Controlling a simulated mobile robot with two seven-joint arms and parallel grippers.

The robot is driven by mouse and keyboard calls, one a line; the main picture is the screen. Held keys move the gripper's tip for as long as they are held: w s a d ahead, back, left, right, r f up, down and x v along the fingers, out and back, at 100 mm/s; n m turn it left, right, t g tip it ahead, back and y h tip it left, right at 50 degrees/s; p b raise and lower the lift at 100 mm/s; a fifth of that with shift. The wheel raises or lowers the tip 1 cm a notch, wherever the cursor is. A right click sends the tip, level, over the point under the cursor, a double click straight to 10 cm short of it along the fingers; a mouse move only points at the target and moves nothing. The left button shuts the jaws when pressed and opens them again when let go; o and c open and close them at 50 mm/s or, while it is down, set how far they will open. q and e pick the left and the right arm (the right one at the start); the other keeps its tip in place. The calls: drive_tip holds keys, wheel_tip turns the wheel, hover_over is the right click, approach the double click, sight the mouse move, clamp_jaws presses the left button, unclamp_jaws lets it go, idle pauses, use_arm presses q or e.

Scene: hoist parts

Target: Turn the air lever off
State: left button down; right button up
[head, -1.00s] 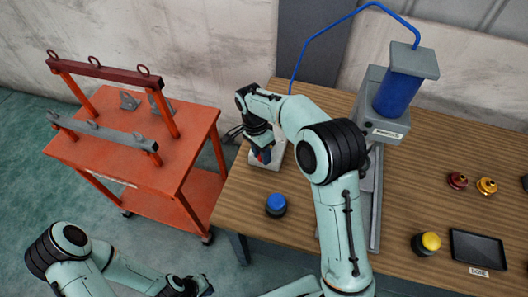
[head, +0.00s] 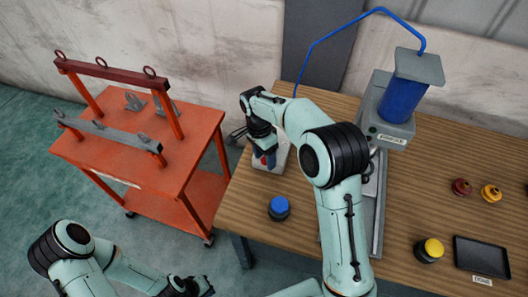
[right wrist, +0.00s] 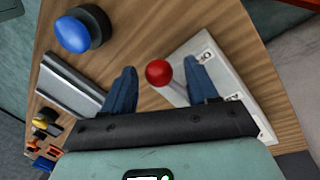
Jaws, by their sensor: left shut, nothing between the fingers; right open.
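The air lever is a red ball knob (right wrist: 159,72) on a thin stem, rising from a white plate (right wrist: 236,88) with partly hidden black lettering. In the head view my right gripper (head: 264,161) is over the white plate (head: 283,160), hiding most of the lever. My left gripper (head: 203,287) is shut and empty, low in the picture, away from the table.
A blue button (head: 279,207) stands in front of the plate. A press with a blue cylinder (head: 401,99) stands behind my right arm. A yellow button (head: 430,250) and black tray (head: 481,256) are at right. An orange cart (head: 150,140) stands left.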

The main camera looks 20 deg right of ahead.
use_arm(q)
drive_tip(key=shift+w+r+p, duration=0.7)
drive_tip(key=shift+w+r, duration=0.25)
drive_tip(key=shift+w, duration=0.2)
use_arm(e)
wheel_tip(320, 180, up, 13)
drive_tip(key=w, duration=0.2)
drive_tip(key=shift+w+a, duration=0.15)
drive_tip(key=shift+a, duration=0.25)
